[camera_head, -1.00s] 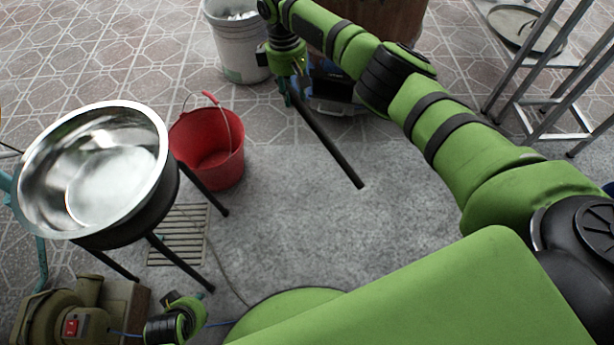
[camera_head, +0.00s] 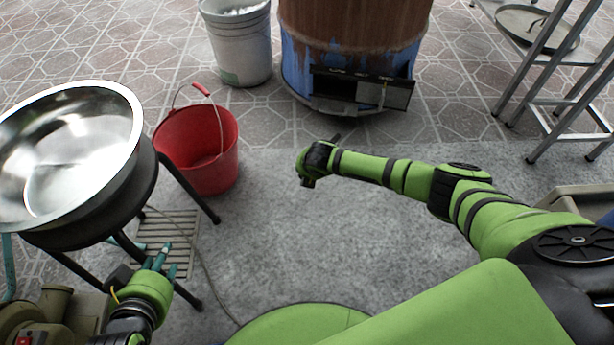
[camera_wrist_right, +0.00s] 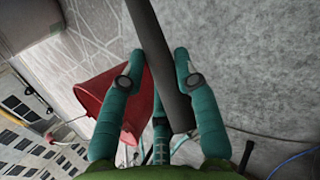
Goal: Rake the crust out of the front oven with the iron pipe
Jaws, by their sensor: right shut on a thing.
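The barrel oven (camera_head: 352,35), brown above and blue below, stands at the back in the head view. Its low opening (camera_head: 333,88) is dark, with a grey metal door (camera_head: 385,95) at its right. I cannot make out any crust. In the right wrist view my right gripper (camera_wrist_right: 160,62) is shut on the dark iron pipe (camera_wrist_right: 158,40), which runs between its teal fingers. In the head view my right wrist hides that gripper and most of the pipe, over the floor in front of the oven. My left gripper (camera_head: 160,258) is open and empty at lower left.
A red bucket (camera_head: 205,165) stands left of my right wrist, with a white bucket (camera_head: 238,45) behind it. A steel bowl (camera_head: 70,150) on a black-legged stand is at left. A metal rack (camera_head: 545,75) is at back right. The central concrete floor is clear.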

